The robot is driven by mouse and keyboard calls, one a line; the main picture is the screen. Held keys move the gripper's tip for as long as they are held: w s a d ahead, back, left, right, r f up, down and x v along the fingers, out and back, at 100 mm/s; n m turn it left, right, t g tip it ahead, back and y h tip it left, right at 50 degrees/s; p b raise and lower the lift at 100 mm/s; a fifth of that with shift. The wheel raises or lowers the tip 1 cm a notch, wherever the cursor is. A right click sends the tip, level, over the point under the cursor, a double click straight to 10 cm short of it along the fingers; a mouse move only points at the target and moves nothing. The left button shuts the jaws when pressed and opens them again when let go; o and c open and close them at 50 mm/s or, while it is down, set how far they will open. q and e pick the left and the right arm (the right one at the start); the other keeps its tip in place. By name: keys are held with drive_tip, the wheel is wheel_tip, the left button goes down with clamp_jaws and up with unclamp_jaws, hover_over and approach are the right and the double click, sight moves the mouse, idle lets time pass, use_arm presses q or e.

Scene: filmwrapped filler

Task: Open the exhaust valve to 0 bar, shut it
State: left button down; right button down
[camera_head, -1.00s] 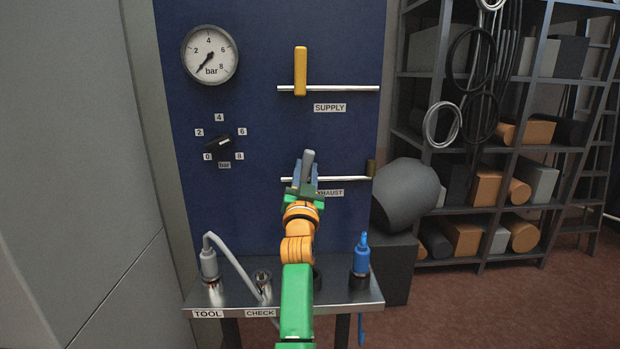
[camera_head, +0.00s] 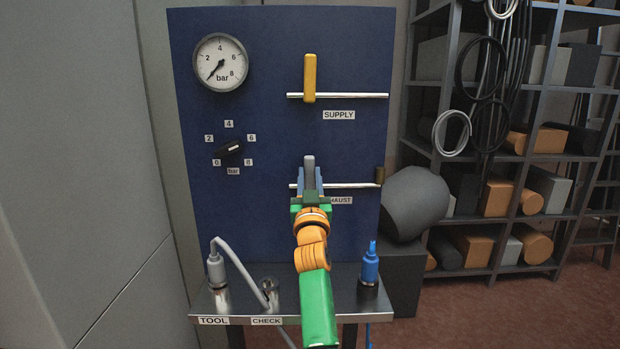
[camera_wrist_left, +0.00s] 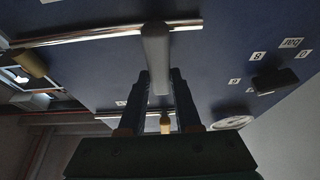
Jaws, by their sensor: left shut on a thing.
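The exhaust valve's grey handle (camera_head: 309,162) stands upright, across its horizontal pipe (camera_head: 350,185). My left gripper (camera_head: 309,182) is shut on this handle. In the left wrist view the handle (camera_wrist_left: 156,52) runs down between the two fingers (camera_wrist_left: 160,95). The EXHAUST label (camera_head: 342,200) is partly hidden by the gripper. The pressure gauge (camera_head: 220,62) at the upper left has its needle pointing to the lower left, at about 0 bar. My right gripper is not in view.
The yellow supply handle (camera_head: 310,78) stands upright across the upper pipe. A black selector knob (camera_head: 229,147) sits left of the exhaust valve. Below, a metal shelf (camera_head: 335,300) bears a grey hose plug (camera_head: 215,268) and a blue plug (camera_head: 370,268). A grey rounded object (camera_head: 415,203) stands at right.

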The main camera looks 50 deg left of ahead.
use_arm(q)
drive_tip(key=shift+s+r, duration=0.1)
drive_tip(key=shift+r, duration=0.1)
drive_tip(key=c, duration=0.6)
unclamp_jaws()
drive_tip(key=shift+f, duration=0.1)
drive_tip(key=shift+f, duration=0.1)
drive_tip(key=shift+s+d+f, duration=0.1)
drive_tip(key=shift+d+f, duration=0.1)
drive_tip(key=b+v, duration=0.2)
drive_tip(key=v, duration=0.4)
drive_tip(key=shift+s+d+b, duration=0.15)
drive_tip(key=shift+b, duration=0.2)
